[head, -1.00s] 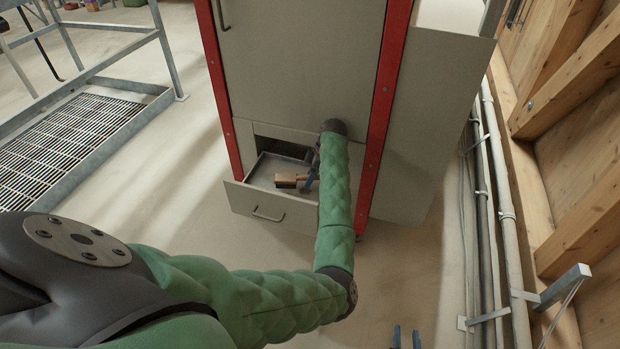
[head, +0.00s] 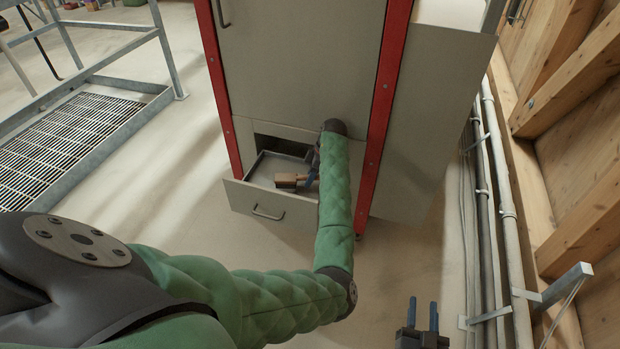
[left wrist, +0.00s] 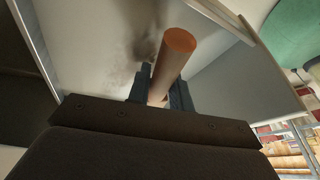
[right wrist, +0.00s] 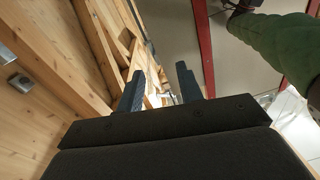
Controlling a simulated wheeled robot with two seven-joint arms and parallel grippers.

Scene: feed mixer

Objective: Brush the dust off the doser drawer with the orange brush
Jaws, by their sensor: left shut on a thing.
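The doser drawer (head: 265,202) is pulled out at the foot of the grey cabinet. My left gripper (head: 312,177) is inside it, partly hidden by my arm, and shut on the brush. The brush (head: 288,181) shows a wooden block end in the head view. In the left wrist view its round handle with an orange end (left wrist: 176,50) stands between the fingers (left wrist: 160,88). A dark dusty smudge (left wrist: 140,55) lies on the drawer's pale floor beside the handle. The bristles are hidden. My right gripper (head: 423,316) is open and empty, low at the right; its fingers also show apart in the right wrist view (right wrist: 161,88).
Red posts (head: 386,100) edge the cabinet (head: 300,60). Pipes (head: 490,200) and a wooden wall (head: 575,130) stand at the right, with a metal bracket (head: 560,288). A railed grate (head: 65,145) is at the left. The floor before the drawer is clear.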

